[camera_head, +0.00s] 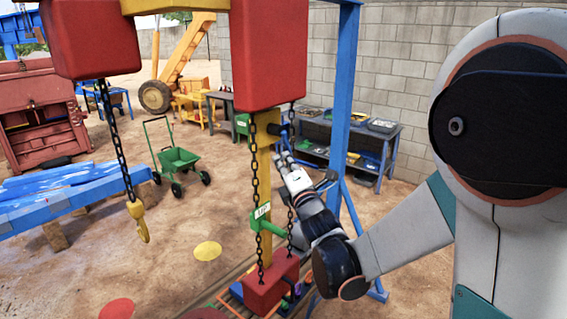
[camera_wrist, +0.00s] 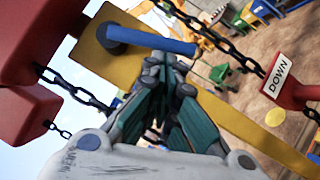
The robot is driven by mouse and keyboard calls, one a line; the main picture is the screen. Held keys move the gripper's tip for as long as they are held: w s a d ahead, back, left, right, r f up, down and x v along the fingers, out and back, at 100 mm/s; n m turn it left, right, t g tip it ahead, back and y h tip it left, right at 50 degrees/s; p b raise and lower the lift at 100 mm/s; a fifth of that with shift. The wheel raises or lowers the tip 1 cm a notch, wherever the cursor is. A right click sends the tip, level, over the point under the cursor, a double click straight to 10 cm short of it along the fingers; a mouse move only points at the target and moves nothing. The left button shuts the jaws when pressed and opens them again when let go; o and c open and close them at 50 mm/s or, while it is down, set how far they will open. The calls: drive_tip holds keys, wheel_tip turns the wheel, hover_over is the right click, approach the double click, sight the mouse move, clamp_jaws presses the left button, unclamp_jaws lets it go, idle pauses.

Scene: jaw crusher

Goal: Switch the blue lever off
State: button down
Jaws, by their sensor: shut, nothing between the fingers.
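The blue lever (camera_wrist: 150,40) is a short rod that sticks out from a dark round pivot on the yellow post (camera_wrist: 95,50). It also shows small in the head view (camera_head: 275,130), high on the post below the red block. My gripper (camera_wrist: 161,62) is shut and empty, with its fingertips right at the lever in the wrist view. I cannot tell whether they touch it. In the head view my gripper (camera_head: 281,158) is just right of the post, pointing up toward the lever.
A green lever (camera_head: 268,225) with an "UP" sign sits lower on the post. A red lever with a "DOWN" sign (camera_wrist: 279,75) is at right in the wrist view. Chains (camera_head: 255,185) hang close around the post. A blue upright (camera_head: 342,90) stands right of my gripper.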

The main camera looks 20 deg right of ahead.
drive_tip(key=shift+f, duration=0.1)
drive_tip(key=shift+w+d+n+b, duration=0.1)
drive_tip(key=shift+d+n+b, duration=0.15)
drive_tip(key=shift+b, duration=0.3)
drive_tip(key=shift+w+d+f+n+t+y+b, duration=0.15)
drive_tip(key=shift+d+n+t+y+b, duration=0.1)
drive_tip(key=shift+n+b, duration=0.4)
drive_tip(key=shift+w+d+n+t+y+b, duration=0.15)
drive_tip(key=shift+n+t+b, duration=0.2)
drive_tip(key=shift+b, duration=0.45)
drive_tip(key=w+d+r+n+y+b, duration=0.1)
drive_tip(key=n+y+b, duration=0.3)
drive_tip(key=n, duration=0.5)
drive_tip(key=w+d+r+n+g+y+b, duration=0.1)
drive_tip(key=w+d+r+n+y+b, duration=0.1)
drive_tip(key=n+y, duration=0.6)
drive_tip(key=shift+w+d+r+n+b, duration=0.2)
drive_tip(key=shift+w+d+n+b, duration=0.5)
drive_tip(key=shift+d+b, duration=0.85)
drive_tip(key=shift+s+a+r+n+g+y+b, duration=0.15)
drive_tip(key=shift+a+n+g+y+b, duration=0.2)
drive_tip(key=shift+n+y, duration=0.2)
drive_tip(key=shift+d, duration=0.1)
